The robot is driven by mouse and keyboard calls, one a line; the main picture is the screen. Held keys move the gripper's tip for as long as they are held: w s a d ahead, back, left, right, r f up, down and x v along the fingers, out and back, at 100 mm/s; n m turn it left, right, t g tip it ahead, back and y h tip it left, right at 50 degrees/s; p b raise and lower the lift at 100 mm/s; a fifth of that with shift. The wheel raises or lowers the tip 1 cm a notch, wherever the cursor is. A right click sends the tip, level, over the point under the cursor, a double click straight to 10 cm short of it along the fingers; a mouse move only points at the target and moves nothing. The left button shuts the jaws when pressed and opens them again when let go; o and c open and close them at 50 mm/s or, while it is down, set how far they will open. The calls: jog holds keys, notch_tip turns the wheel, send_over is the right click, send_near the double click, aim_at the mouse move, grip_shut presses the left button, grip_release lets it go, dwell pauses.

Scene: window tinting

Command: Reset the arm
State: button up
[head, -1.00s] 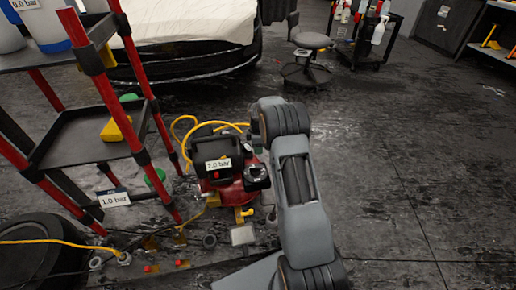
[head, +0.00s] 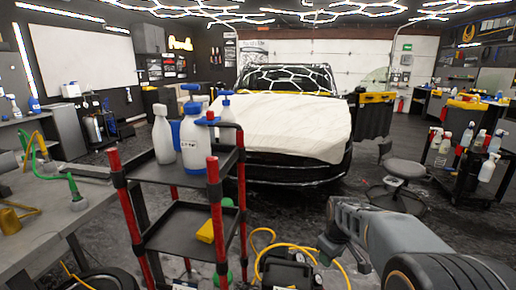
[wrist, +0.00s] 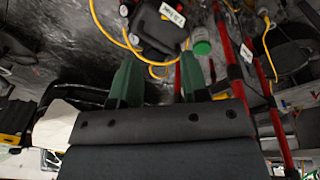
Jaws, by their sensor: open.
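My arm (head: 395,240) reaches in from the lower right of the head view, its grey links bent toward the middle. In the wrist view my gripper (wrist: 159,75) shows two green fingers set well apart, with nothing between them. Beyond the fingers is the black, labelled top of a compressor (wrist: 158,28) with a yellow hose (wrist: 105,38), apart from the fingertips. The compressor (head: 285,270) also shows at the bottom of the head view, partly cut off. In the head view the fingers cannot be made out clearly.
A red-posted cart (head: 178,172) holding spray bottles stands left of my arm. A car with a white cover (head: 290,130) is behind. A stool (head: 404,168) and a bottle trolley (head: 468,185) stand right. A workbench (head: 50,210) is at left.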

jog(key=s+a+r+m+t+p, duration=0.1)
jog(key=s+a+r+m+p, duration=0.1)
jog(key=s+r+p, duration=0.4)
jog(key=s+a+r+m+p, duration=0.3)
jog(key=s+r+p, duration=0.3)
jog(key=s+r, duration=0.5)
jog(key=shift+s+r+m+t, duration=0.35)
jog(key=shift+r+m+t, duration=0.05)
jog(key=shift+m, duration=0.5)
